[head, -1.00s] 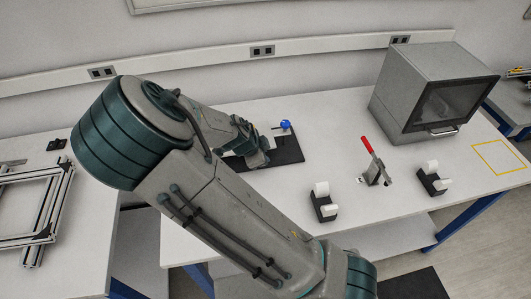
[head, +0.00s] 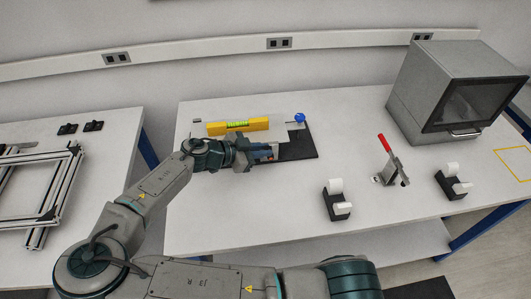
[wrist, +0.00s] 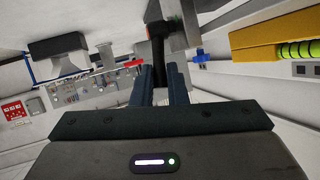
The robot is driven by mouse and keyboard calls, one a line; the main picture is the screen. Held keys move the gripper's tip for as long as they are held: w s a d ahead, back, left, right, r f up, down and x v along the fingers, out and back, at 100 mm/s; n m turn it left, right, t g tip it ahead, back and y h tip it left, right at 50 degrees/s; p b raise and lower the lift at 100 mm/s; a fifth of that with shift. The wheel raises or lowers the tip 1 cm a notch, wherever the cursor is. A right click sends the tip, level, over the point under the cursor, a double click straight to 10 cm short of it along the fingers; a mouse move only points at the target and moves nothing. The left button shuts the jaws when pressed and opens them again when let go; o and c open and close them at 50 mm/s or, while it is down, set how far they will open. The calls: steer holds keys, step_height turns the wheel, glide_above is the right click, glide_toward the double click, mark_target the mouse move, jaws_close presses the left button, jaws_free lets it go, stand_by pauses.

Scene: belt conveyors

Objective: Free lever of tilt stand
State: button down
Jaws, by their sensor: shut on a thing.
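The tilt stand has a black base plate (head: 298,147), and a blue knob (head: 300,118) at its right end. A yellow spirit level (head: 238,126) with a green vial lies along its top; the level also shows at the upper right of the wrist view (wrist: 268,38). My gripper (head: 268,153) is at the front of the stand, just below the level. In the wrist view its fingers (wrist: 163,78) are closed on a dark lever (wrist: 157,55) that runs up to a grey metal part of the stand. My gripper hides the lever in the head view.
A red-handled clamp (head: 390,160) and two black holders with white rolls (head: 336,200) (head: 452,181) stand to the right. A grey box oven (head: 455,90) is at the back right. An aluminium frame (head: 40,190) lies on the left table. The table's middle is clear.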

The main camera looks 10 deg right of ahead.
steer(key=shift+a+f+h+b, duration=0.3)
steer(key=shift+a+h+b, duration=0.1)
steer(key=shift+h+b, duration=0.45)
steer(key=c, duration=1.4)
jaws_free()
steer(key=shift+c, duration=0.2)
steer(key=b+v, duration=0.4)
steer(key=v, duration=1)
steer(key=shift+d+f, duration=0.15)
